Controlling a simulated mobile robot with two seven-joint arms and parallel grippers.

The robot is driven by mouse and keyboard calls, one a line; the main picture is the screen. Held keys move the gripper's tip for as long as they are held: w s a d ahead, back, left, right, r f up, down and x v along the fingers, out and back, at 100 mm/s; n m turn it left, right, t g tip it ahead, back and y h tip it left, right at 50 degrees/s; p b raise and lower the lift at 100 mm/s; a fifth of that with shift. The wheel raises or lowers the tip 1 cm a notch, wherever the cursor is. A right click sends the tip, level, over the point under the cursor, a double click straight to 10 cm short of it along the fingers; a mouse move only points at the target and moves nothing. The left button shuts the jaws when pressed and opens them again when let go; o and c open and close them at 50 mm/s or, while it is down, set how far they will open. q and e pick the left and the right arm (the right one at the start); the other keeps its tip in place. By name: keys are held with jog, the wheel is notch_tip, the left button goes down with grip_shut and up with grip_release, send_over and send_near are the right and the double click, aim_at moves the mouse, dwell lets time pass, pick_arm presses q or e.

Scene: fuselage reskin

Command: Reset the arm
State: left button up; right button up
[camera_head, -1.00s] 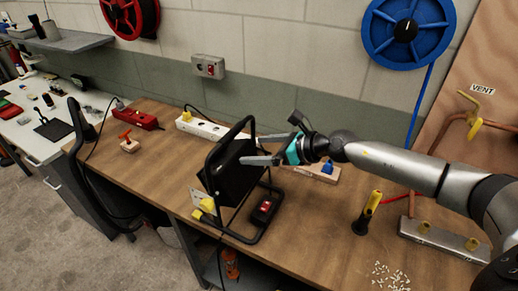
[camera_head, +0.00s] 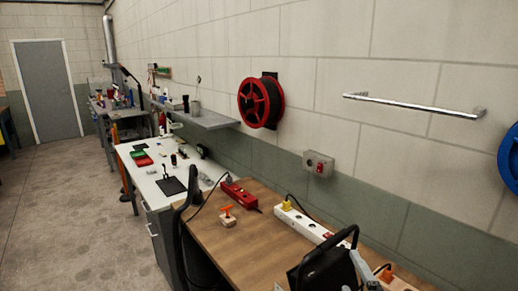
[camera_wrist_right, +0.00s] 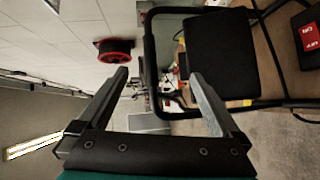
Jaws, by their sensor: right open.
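The same device (camera_head: 325,268) is cut off by the bottom edge of the head view. Only a small part of my right gripper may show at that edge, beside the device. I cannot tell whether a finger touches the frame. My left gripper is not in view.
A red reel (camera_head: 261,102) and metal rail (camera_head: 412,103) are on the wall. The floor at left is clear.

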jog(key=s+a+f+m+g, duration=0.1)
jog(key=s+f+m+g, duration=0.35)
jog(key=s, duration=0.35)
jog(key=s+a+f+m+g, duration=0.1)
jog(key=s+f+m+g, duration=0.35)
jog(key=s, duration=0.35)
jog(key=s+a+f+m+g, duration=0.1)
jog(key=s+f+m+g, duration=0.25)
jog(key=s+m, duration=0.35)
jog(key=s+f+n+g+b, duration=0.15)
jog(key=f+b, duration=0.25)
jog(key=f, duration=1.2)
jog(key=s+f+b, duration=0.3)
jog(key=f+b, duration=0.1)
jog(key=f, duration=1.1)
jog(key=s+d+f+b, duration=0.1)
jog(key=s+f+b, duration=0.2)
jog(key=s+f, duration=0.4)
jog(key=s+d+f+g+b, duration=0.1)
jog(key=s+f+b, duration=0.3)
jog(key=f, duration=0.9)
jog(key=s, duration=0.3)
jog(key=shift+s+d, duration=0.25)
jog(key=shift+s, duration=0.1)
